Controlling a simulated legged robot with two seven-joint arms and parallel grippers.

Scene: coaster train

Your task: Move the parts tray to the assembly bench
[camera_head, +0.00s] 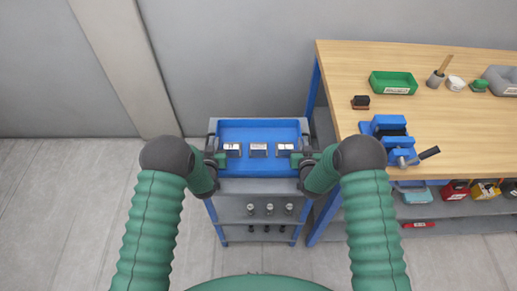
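The blue parts tray (258,132) sits level on top of a grey and blue shelf cart, in the middle of the head view. A row of three small pale-topped parts (258,150) lies in it. My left gripper (218,157) is at the tray's left side and my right gripper (299,158) is at its right side. Dark handle-like pieces show at both tray ends beside the grippers. The fingers are small and partly hidden by my wrists, so their grip cannot be made out. The wooden-topped assembly bench (440,115) stands to the right.
A blue vise (390,138) is at the bench's near left corner, with a dark-topped block (361,102) behind it. A green bin (394,83), a cup (436,79) and a grey bin (500,78) stand further back. The bench's middle right is clear. The cart's lower shelf (254,212) holds several small parts.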

